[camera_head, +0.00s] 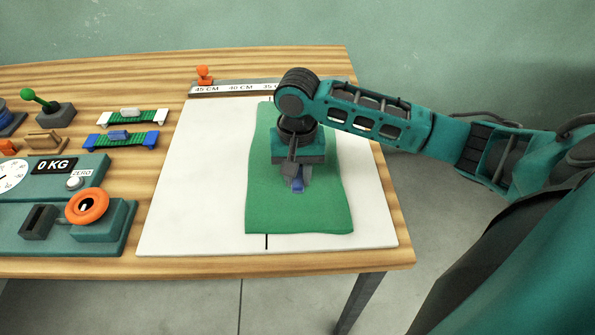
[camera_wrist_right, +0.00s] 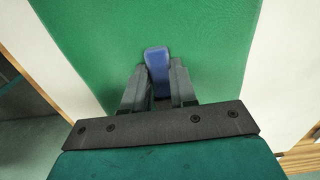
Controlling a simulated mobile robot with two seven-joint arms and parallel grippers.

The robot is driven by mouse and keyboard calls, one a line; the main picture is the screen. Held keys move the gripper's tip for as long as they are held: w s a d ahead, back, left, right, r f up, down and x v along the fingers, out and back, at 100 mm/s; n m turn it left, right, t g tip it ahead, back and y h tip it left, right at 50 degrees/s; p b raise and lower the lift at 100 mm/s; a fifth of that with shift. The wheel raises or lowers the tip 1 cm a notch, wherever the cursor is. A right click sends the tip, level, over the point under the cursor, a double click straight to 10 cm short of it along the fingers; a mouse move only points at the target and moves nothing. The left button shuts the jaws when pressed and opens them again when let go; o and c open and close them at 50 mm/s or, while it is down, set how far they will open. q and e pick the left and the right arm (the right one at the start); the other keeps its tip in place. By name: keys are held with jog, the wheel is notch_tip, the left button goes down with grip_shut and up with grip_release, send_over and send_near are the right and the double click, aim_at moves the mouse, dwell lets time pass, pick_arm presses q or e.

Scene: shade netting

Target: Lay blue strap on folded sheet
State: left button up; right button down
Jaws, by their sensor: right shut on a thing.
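A green sheet (camera_head: 310,210) lies on a white board, long side running from back to front. My right gripper (camera_head: 293,180) points down over its middle and is shut on a small blue block (camera_head: 297,186). In the right wrist view the blue block (camera_wrist_right: 157,62) sits between the two dark fingers (camera_wrist_right: 158,88), with the green sheet (camera_wrist_right: 215,45) behind it. I cannot tell whether the block is joined to the sheet. A strap with blue ends and a blue grip (camera_head: 119,135) lies left of the board. My left gripper is out of view.
A similar strap with white ends and a white grip (camera_head: 131,113) lies just behind the blue one. A scale marked 0 KG (camera_head: 52,168) and a device with an orange ring (camera_head: 87,206) stand at the left. The white board (camera_head: 195,175) is bare left of the sheet.

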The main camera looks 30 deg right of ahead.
aim_at(298, 179)
jog(key=shift+s+f, duration=0.2)
jog(key=shift+f, duration=0.15)
jog(key=c, duration=0.9)
grip_release()
jog(key=shift+f, duration=0.15)
notch_tip(298, 179, up, 13)
jog(key=shift+w, duration=0.15)
